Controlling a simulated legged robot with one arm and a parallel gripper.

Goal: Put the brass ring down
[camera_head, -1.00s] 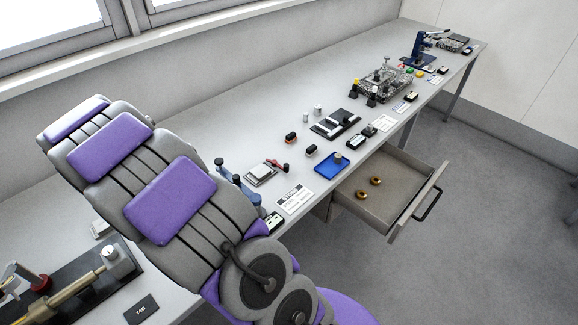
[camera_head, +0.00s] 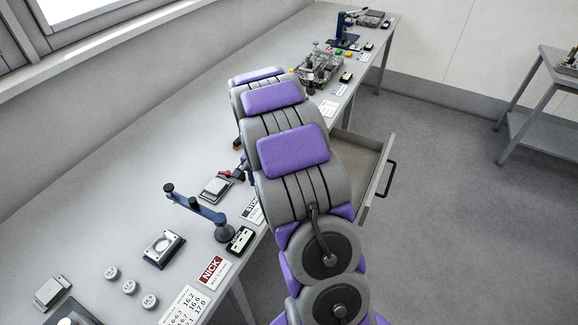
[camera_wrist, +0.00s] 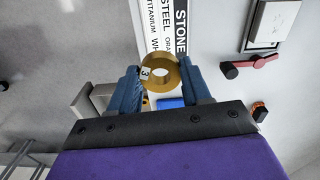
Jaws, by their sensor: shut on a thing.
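The brass ring (camera_wrist: 172,74) shows in the wrist view, with a small white tag marked 3 on it. My gripper (camera_wrist: 158,70) is shut on it, one blue finger on each side. The ring is in front of a printed card (camera_wrist: 164,22) with the word STONE; its height above the bench cannot be told. A bit of blue (camera_wrist: 170,103) shows below the ring, mostly hidden by my gripper. In the head view my arm hides the gripper and the ring.
An open drawer (camera_head: 366,160) juts from the bench front, mostly behind my arm. In the head view a blue-armed stand (camera_head: 200,212), a small grey scale (camera_head: 216,189) and a NICK card (camera_head: 212,270) lie left of my arm. The bench (camera_head: 130,190) is bare towards the window.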

